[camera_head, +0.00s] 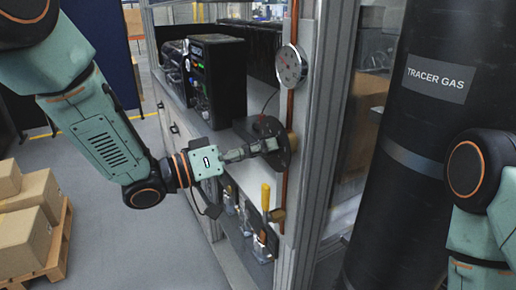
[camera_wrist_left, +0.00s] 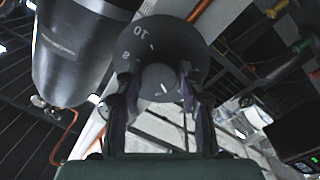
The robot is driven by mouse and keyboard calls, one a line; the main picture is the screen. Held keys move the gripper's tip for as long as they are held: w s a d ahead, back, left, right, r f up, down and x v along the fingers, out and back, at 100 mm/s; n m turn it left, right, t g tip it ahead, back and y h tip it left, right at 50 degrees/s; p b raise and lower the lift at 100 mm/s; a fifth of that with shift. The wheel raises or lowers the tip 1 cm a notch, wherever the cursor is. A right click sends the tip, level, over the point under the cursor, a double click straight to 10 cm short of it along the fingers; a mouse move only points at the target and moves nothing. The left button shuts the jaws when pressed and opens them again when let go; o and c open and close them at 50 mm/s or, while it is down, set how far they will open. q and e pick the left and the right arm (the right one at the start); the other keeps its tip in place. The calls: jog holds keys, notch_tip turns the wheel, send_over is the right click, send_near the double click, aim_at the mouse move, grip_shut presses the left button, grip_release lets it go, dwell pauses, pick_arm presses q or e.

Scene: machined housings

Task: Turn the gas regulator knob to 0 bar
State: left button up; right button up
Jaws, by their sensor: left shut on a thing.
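The gas regulator is a round black dial (camera_head: 268,128) on the copper pipe of the frame. My left gripper (camera_head: 262,148) reaches in from the left and is shut on the knob, one finger on each side in the left wrist view (camera_wrist_left: 158,95). The knob's pointer and the rest of the scale cannot be made out. My right arm shows at the right edge, its gripper out of view.
A pressure gauge (camera_head: 291,66) is above the dial, its reading unclear. A yellow-handled valve (camera_head: 266,198) is below. A black tracer gas cylinder (camera_head: 415,150) stands right of the post. A black device (camera_head: 217,80) stands on the shelf behind. Cardboard boxes (camera_head: 28,240) are on a pallet at left.

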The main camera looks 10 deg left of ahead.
pick_arm(q)
jog(key=n, duration=0.8)
jog(key=n+t, duration=0.1)
jog(key=n, duration=0.4)
jog(key=shift+r, duration=0.3)
dwell(0.3)
jog(key=o, duration=1.2)
jog(key=shift+f, duration=0.25)
jog(key=shift+c, duration=0.2)
jog(key=shift+y, duration=0.3)
jog(key=v, duration=1.2)
